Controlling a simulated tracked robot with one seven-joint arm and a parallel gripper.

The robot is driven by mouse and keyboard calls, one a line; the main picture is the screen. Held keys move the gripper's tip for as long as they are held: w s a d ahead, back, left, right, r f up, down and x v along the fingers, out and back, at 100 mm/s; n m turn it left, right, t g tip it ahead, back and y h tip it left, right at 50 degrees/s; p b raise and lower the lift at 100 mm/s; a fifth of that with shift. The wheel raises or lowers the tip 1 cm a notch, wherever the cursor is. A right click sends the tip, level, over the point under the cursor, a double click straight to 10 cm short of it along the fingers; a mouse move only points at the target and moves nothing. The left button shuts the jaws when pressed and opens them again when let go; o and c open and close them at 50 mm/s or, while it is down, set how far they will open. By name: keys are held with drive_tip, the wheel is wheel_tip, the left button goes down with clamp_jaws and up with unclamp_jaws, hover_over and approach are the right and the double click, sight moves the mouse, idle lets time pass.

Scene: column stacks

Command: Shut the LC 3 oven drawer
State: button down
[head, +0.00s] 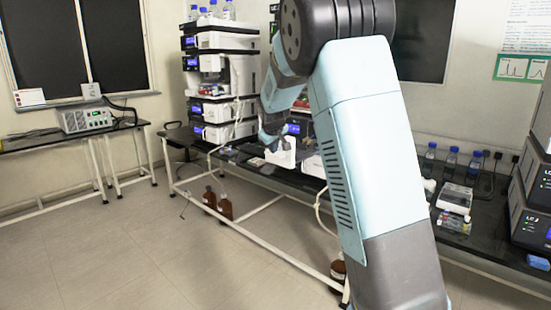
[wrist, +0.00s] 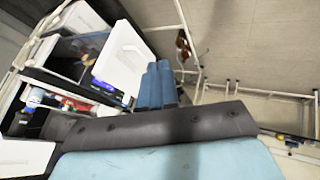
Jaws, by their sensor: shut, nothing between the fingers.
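My gripper (head: 268,137) is low over the far part of the bench, left of my arm. In the wrist view its two blue fingers (wrist: 159,84) lie side by side, shut and empty. A white panel (wrist: 120,54), which looks like a pulled-out drawer front, stands just beside the fingers; I cannot tell whether they touch. It seems to be the white piece (head: 281,153) by my gripper in the head view. The unit behind is mostly hidden by my arm. No readable label ties this panel to LC 3.
A tall instrument stack (head: 222,80) stands at the back left. Another dark stack (head: 532,205) is at the right edge. Blue-capped bottles (head: 451,158) and a small white box (head: 454,198) sit on the bench. Brown bottles (head: 217,203) stand on the floor below. The floor at left is clear.

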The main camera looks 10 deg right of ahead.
sight(276, 156)
drive_tip(key=shift+n, duration=0.3)
drive_tip(key=shift+w+d+f, duration=0.6)
drive_tip(key=shift+w+f, duration=0.8)
drive_tip(key=shift+w, duration=0.45)
drive_tip(key=shift+w+d+f, duration=0.6)
drive_tip(key=shift+w+f, duration=0.75)
drive_tip(key=shift+w, duration=0.5)
drive_tip(key=shift+w+d+f, duration=0.6)
drive_tip(key=shift+w+f, duration=0.8)
drive_tip(key=shift+w, duration=0.45)
